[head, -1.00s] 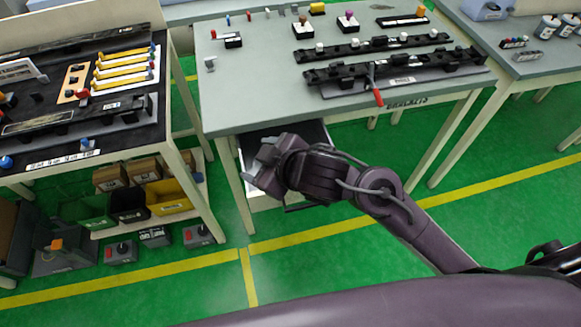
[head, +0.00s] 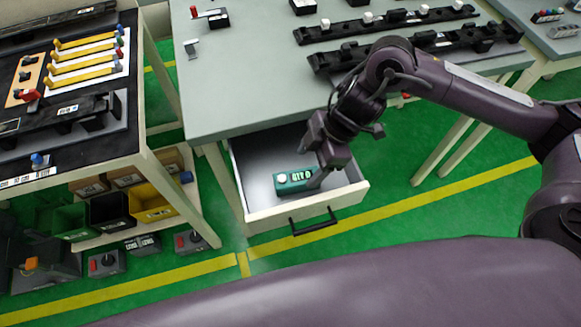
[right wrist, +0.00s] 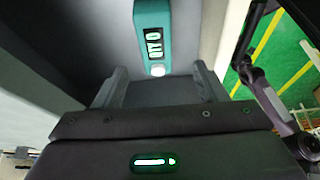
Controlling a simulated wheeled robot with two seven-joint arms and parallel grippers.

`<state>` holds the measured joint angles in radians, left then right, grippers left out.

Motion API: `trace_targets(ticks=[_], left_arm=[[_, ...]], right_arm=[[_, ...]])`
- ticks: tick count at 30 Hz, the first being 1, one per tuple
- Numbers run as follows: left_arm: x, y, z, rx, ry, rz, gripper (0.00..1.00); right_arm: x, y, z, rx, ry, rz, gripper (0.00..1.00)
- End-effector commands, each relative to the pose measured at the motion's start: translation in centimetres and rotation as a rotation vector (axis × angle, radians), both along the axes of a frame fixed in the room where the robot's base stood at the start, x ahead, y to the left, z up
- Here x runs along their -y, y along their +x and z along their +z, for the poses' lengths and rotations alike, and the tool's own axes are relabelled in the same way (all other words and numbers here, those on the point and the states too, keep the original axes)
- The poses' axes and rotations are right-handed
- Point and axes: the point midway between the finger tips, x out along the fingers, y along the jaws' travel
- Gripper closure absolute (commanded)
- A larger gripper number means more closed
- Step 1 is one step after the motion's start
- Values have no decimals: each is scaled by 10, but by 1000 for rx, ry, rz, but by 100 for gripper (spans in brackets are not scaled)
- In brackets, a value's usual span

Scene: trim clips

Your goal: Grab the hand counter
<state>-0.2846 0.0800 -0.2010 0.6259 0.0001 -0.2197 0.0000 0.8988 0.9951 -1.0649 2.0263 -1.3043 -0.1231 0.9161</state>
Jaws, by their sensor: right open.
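The hand counter (head: 290,183) is a small teal block with a white round button and a "QTY 0" label. It lies in the open drawer (head: 250,158) under the grey table, near the drawer's front. My right gripper (head: 309,167) reaches down over the drawer, just right of the counter, with its jaws open and empty. In the right wrist view, the counter (right wrist: 153,32) lies beyond the two spread fingers (right wrist: 160,72), roughly in line with the gap between them. I cannot tell how high the fingers are above it. My left gripper is not in view.
The drawer front (head: 310,208) with its black handle (head: 313,224) stands out over the green floor. The grey tabletop (head: 245,75) overhangs the drawer's back and carries black trim strips (head: 385,30). A shelf unit with bins (head: 150,203) stands on the left.

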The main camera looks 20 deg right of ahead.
Motion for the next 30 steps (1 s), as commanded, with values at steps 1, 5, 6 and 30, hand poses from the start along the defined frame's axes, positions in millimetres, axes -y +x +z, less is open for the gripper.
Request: trace_targets(ticks=[1, 5, 6, 30], left_arm=[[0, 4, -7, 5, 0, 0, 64], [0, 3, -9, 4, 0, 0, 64], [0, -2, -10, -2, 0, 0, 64], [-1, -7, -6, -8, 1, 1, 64]], right_arm=[[3, 0, -6, -7, -6, -4, 35], [7, -1, -10, -18, -14, -8, 35], [7, -1, -12, -20, -14, -8, 35], [-26, 4, -79, -17, -14, -8, 35]])
